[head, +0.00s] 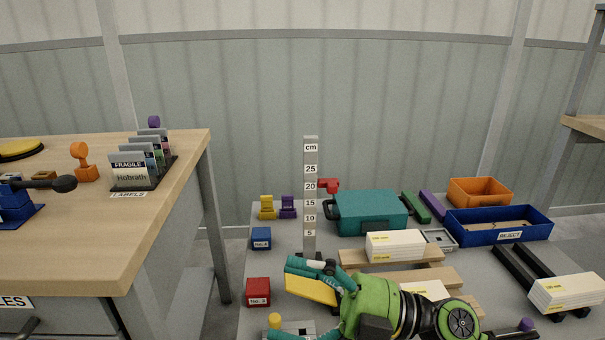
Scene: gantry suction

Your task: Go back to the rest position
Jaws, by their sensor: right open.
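My right gripper (312,280) shows at the lower middle, at the end of a green and black arm that comes in from the lower right. Its teal fingers point left and are open, low over the grey table (240,325) in front of the measuring post (310,190). A flat yellow piece (311,290) shows by the fingers; I cannot tell whether it touches them. My left gripper is not in view.
A red block (258,292) and a blue block (261,238) stand left of the gripper. White boxes (395,245) on wooden slats, a teal case (370,212) and a blue reject tray (499,226) lie right and behind. A wooden bench (100,230) stands left.

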